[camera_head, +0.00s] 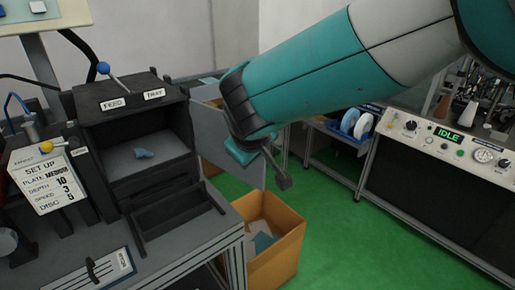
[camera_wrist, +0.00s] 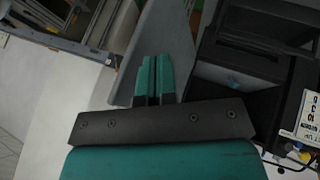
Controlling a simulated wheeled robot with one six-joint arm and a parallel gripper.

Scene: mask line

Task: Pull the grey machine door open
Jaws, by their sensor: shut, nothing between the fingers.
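The grey machine door (camera_head: 212,132) stands open at the right side of the black machine (camera_head: 130,92) marked FEED and TRAY, its flat panel swung out to the right. The machine's front is uncovered, and a small blue piece (camera_head: 147,154) lies inside. My gripper (camera_head: 242,152) is in front of the door panel and hides part of it. In the wrist view my teal fingers (camera_wrist: 153,66) are together and empty, with the grey panel (camera_wrist: 168,25) just beyond them. Whether they touch it I cannot tell. A dark bar (camera_head: 283,181) shows by the door's outer edge; I cannot tell what it belongs to.
A cardboard box (camera_head: 285,256) with pieces in it stands below the door. A SET UP sign (camera_head: 48,178) is at the left. A bench with an IDLE display (camera_head: 446,134) stands at the right. Green floor (camera_head: 335,220) is free between.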

